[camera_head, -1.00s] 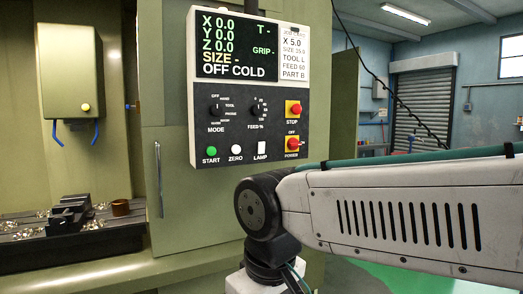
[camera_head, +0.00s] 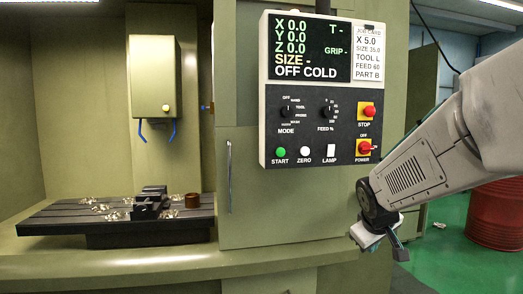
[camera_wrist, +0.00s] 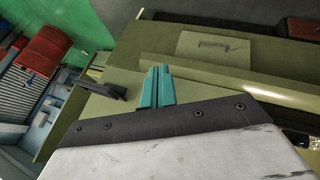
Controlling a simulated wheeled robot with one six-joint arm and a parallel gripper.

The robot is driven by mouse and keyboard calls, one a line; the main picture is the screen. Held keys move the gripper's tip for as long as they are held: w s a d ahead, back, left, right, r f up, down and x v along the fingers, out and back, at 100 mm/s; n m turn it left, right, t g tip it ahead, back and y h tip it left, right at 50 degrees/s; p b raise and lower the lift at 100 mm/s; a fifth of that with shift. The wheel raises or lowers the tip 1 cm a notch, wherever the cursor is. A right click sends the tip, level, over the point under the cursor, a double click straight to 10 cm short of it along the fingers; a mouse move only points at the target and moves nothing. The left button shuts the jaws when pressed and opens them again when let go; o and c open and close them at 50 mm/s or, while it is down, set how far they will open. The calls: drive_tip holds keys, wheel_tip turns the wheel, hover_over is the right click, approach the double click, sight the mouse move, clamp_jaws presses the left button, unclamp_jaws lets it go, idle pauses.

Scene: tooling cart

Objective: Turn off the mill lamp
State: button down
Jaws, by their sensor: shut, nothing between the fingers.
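The white LAMP switch (camera_head: 331,150) sits on the lower row of the mill's control panel (camera_head: 290,128), right of the white ZERO button and left of the red POWER knob (camera_head: 364,147). The display (camera_head: 310,45) reads OFF COLD. My gripper (camera_head: 400,250) hangs below and to the right of the panel, clear of it. In the wrist view its teal fingers (camera_wrist: 159,86) are together with nothing between them. The panel cannot be made out in the wrist view.
The mill's open bay holds a vise (camera_head: 150,203) and a brown cup-like part (camera_head: 192,201) on a dark slotted table. A door handle (camera_head: 229,175) stands left of the panel. A red drum (camera_head: 495,215) stands on the green floor at right.

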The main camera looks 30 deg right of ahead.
sight(332, 148)
drive_tip(key=w+d+r+n+t+h, duration=0.2)
drive_tip(key=w+d+r+n+t, duration=0.15)
drive_tip(key=d, duration=0.25)
drive_tip(key=w+d+r+n+t+h, duration=0.1)
drive_tip(key=w+d+r+n+t, duration=0.1)
drive_tip(key=w+d+r, duration=0.3)
drive_tip(key=w+a+r+n+t+y, duration=0.2)
drive_tip(key=w+r+n+t+y, duration=0.1)
drive_tip(key=r+n+t, duration=0.5)
drive_tip(key=shift+w+a+r+n+t, duration=0.4)
drive_tip(key=shift+w+n, duration=0.35)
drive_tip(key=shift+n, duration=0.5)
drive_tip(key=shift+d, duration=0.1)
drive_tip(key=x, duration=1.4)
drive_tip(key=shift+f, duration=0.1)
drive_tip(key=shift+w, duration=0.1)
